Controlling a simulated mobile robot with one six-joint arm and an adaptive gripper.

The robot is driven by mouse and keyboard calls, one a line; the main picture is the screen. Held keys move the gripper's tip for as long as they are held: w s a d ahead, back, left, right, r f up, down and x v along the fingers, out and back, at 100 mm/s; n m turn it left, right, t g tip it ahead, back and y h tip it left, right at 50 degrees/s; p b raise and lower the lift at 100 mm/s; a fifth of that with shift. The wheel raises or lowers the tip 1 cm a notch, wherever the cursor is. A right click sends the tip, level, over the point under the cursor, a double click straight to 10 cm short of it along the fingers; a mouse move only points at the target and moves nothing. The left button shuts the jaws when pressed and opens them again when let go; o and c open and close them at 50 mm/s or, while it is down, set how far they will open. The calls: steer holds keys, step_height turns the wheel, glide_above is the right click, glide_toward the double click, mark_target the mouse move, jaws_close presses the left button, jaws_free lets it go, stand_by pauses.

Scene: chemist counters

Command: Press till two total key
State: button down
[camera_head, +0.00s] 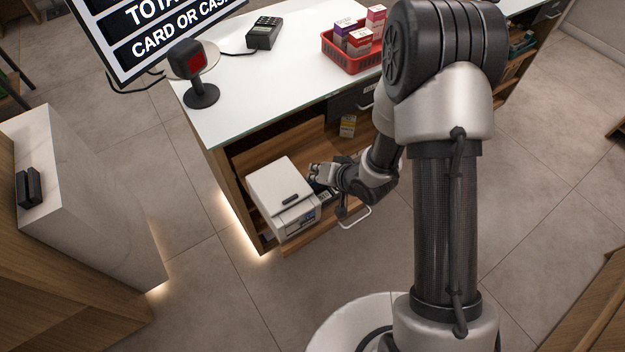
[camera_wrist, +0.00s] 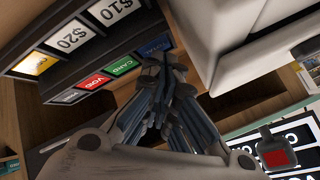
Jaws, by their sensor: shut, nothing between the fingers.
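In the wrist view a dark till key panel (camera_wrist: 45,20) fills the upper left. Its keys include a blue key (camera_wrist: 154,46), whose lettering is too blurred to read surely, a green CARD key (camera_wrist: 122,65), a red key (camera_wrist: 93,81) and white $10 (camera_wrist: 112,9) and $20 (camera_wrist: 70,35) keys. My gripper (camera_wrist: 163,72) is shut and empty, with its fingertips close below the blue key in the picture. I cannot tell whether they touch it. In the head view my gripper (camera_head: 318,176) is beside a white machine (camera_head: 281,184), and the keys are mostly hidden there.
The white machine stands on the counter's open shelf, close to my gripper. Above are the white counter top (camera_head: 235,105), a scanner (camera_head: 198,75), a card terminal (camera_head: 263,32), a red basket of boxes (camera_head: 345,59) and a screen (camera_head: 140,45). Floor in front is clear.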

steer(key=shift+r+p, duration=0.3)
steer(key=shift+r, duration=0.2)
step_height(320, 180, up, 5)
steer(key=p, duration=0.4)
steer(key=shift+p, duration=0.3)
stand_by(0.5)
